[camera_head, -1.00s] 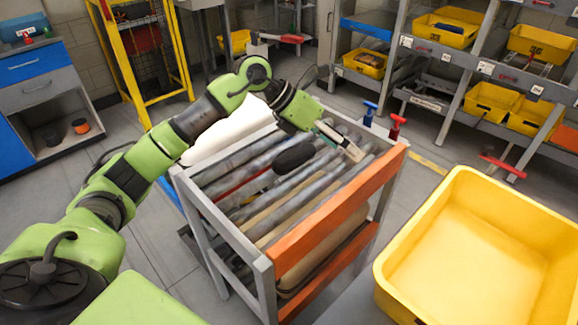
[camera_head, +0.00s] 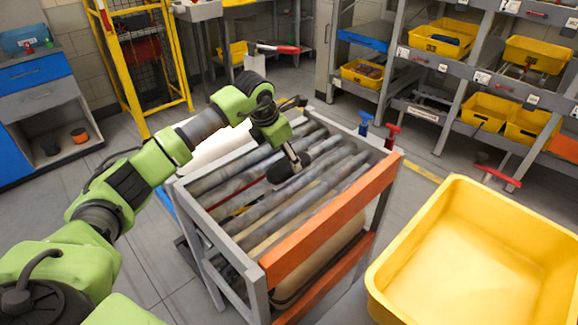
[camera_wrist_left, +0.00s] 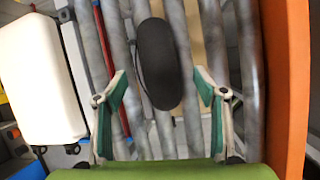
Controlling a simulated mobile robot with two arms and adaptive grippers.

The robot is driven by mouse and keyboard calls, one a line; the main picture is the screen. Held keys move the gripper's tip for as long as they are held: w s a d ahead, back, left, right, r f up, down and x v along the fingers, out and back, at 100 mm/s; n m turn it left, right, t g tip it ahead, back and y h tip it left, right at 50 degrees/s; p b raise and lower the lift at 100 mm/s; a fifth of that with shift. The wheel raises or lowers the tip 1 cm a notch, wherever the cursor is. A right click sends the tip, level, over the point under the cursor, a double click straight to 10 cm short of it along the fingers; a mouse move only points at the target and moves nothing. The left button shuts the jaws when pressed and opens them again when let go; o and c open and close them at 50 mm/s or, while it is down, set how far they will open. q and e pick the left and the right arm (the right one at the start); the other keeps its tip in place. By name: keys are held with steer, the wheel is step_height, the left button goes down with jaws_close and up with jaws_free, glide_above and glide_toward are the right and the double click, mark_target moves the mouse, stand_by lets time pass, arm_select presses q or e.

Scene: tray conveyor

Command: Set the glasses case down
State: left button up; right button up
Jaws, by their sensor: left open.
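The glasses case (camera_head: 281,171) is a dark, rounded oval lying on the grey rollers of the conveyor (camera_head: 262,207). In the left wrist view the case (camera_wrist_left: 165,62) lies lengthwise along the rollers. My left gripper (camera_head: 298,163) points down over the case and partly hides it in the head view. In the left wrist view the green-padded fingers of my left gripper (camera_wrist_left: 160,74) are apart, with the near end of the case between them in the picture and a gap on each side. I cannot tell their exact height above it. My right gripper is not in view.
An orange side rail (camera_head: 330,222) edges the conveyor frame. A large empty yellow bin (camera_head: 385,268) stands at the right. A white, rounded object (camera_wrist_left: 40,75) lies beyond the rollers.

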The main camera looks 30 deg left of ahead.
mark_target(288, 163)
arm_select(q)
steer(key=p+x, duration=0.1)
steer(key=x, duration=0.3)
steer(key=shift+s+a+f, duration=0.1)
steer(key=shift+f, duration=0.15)
steer(key=shift+w+f+p, duration=0.25)
steer(key=shift+f+p, duration=0.05)
steer(key=shift+f, duration=0.15)
steer(key=c, duration=1.4)
steer(key=shift+o, duration=0.2)
steer(key=shift+r, duration=0.2)
